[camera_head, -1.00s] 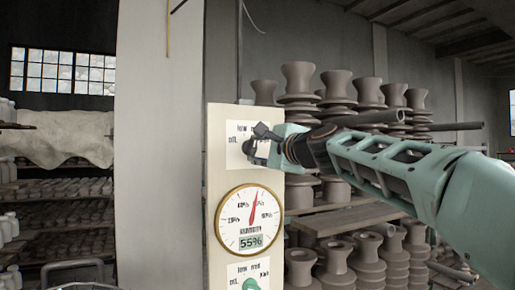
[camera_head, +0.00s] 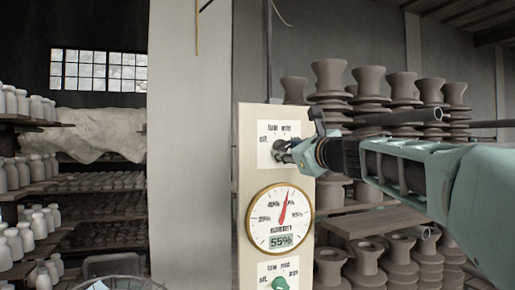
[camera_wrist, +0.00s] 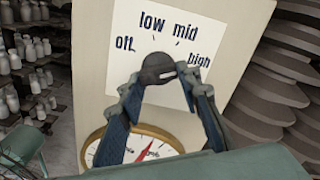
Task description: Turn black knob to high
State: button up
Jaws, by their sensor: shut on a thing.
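The black knob (camera_wrist: 158,67) sits on a white label plate (camera_wrist: 125,62) marked off, low, mid and high. A pale mark shows on the knob's lower right face, towards the high side; I cannot tell the exact setting. My gripper (camera_wrist: 160,80) has a fingertip on each side of the knob and is shut on it. In the head view my gripper (camera_head: 285,150) reaches in from the right to the upper label plate (camera_head: 266,130), and its fingers largely hide the knob.
Below on the same panel (camera_head: 243,180) are a round humidity gauge (camera_head: 280,218) reading 55% and a green knob (camera_head: 280,284) with its own label. Shelves of clay pots (camera_head: 400,250) stand close behind my arm on the right. Bottle shelves (camera_head: 35,190) stand at left.

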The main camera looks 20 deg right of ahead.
jog(key=shift+m, duration=0.6)
jog(key=o, duration=1.2)
jog(key=shift+c, duration=0.2)
jog(key=shift+s, duration=0.1)
jog(key=s, duration=1.2)
jog(key=shift+d, duration=0.15)
jog(key=shift+w, duration=0.1)
